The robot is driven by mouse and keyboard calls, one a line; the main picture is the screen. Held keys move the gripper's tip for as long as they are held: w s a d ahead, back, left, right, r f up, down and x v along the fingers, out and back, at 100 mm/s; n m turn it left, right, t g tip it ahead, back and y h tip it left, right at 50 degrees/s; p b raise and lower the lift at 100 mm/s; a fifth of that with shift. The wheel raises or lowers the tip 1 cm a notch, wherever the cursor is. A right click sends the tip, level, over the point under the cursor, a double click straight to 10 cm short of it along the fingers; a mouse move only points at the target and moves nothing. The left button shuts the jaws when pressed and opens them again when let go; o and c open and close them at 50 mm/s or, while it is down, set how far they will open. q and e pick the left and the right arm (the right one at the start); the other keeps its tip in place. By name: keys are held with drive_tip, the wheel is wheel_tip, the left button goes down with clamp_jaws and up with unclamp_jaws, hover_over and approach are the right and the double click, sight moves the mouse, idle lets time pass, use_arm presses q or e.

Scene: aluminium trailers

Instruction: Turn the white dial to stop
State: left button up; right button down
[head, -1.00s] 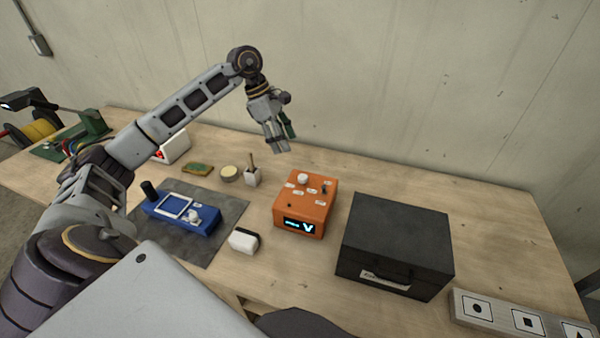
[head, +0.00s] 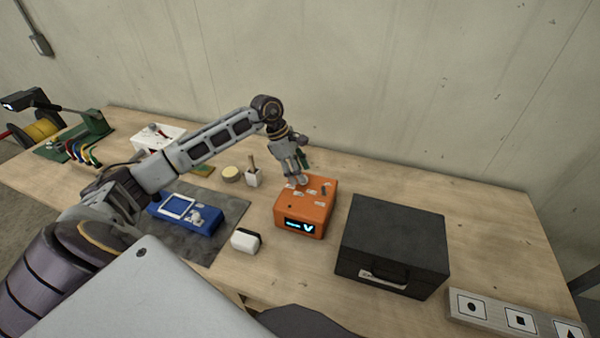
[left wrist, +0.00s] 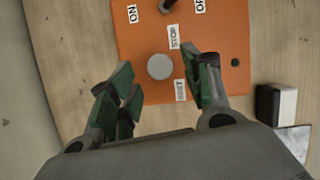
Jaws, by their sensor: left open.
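The orange box (head: 306,212) stands on the workbench, with a lit display on its front. In the left wrist view its top (left wrist: 205,60) carries a round white dial (left wrist: 160,67) with labels around it, among them STOP (left wrist: 174,37) and RESET (left wrist: 181,90). ON and part of another label show farther off. My left gripper (head: 300,181) is over the dial's side of the box. In the left wrist view its green fingers (left wrist: 160,85) are apart, either side of the dial, with nothing between them touching it visibly. In the head view the gripper largely hides the dial. My right gripper is out of view.
A black case (head: 395,235) stands right of the orange box. A blue device (head: 185,215) lies on a dark mat (head: 215,245). A white-and-black block (head: 245,240) and a small holder (head: 253,177) are left of the box. A symbol panel (head: 500,311) is at the right.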

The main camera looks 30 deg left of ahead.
use_arm(q)
drive_tip(key=shift+x, duration=0.8)
drive_tip(key=shift+c, duration=0.5)
drive_tip(key=c, duration=1)
